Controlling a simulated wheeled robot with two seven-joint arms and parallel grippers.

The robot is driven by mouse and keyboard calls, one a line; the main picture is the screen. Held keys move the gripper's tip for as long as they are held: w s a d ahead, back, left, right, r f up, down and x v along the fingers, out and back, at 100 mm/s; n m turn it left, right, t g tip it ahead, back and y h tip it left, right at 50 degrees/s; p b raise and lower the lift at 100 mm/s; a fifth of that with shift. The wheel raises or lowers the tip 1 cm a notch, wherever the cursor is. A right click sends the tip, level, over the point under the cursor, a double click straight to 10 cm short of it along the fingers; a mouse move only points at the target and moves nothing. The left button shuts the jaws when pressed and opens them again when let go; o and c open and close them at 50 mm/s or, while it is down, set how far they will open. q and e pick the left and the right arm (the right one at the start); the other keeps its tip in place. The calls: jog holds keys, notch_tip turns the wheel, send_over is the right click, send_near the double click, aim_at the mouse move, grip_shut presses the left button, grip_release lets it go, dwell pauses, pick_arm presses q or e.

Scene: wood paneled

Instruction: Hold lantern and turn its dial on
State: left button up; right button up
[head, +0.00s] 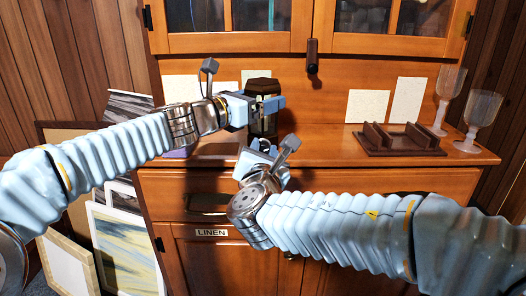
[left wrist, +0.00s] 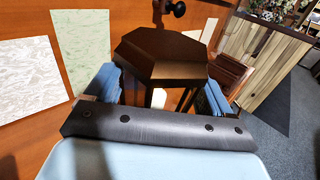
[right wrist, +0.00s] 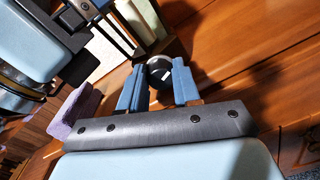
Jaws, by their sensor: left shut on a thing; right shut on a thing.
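The lantern (head: 262,87) is dark brown with a faceted top and stands upright over the cabinet's counter. Its top fills the middle of the left wrist view (left wrist: 160,50). My left gripper (head: 268,105) comes in from the left and is shut around the lantern's body, a blue finger on each side. My right gripper (head: 266,151) is lower, in front of the lantern's base. In the right wrist view its blue fingers are closed on a dark round dial (right wrist: 159,67) with a pale mark. The dial is hidden in the head view.
A brown wooden rack (head: 400,141) and two glasses (head: 449,95) stand on the counter (head: 325,158) to the right. Pale cards (head: 367,106) lean behind. A purple block (right wrist: 76,110) is left of my right gripper. Framed pictures (head: 126,240) lean at the lower left.

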jog(key=o, duration=0.8)
jog(key=s, duration=1.2)
jog(key=shift+a+r, duration=0.15)
jog(key=shift+a, duration=0.05)
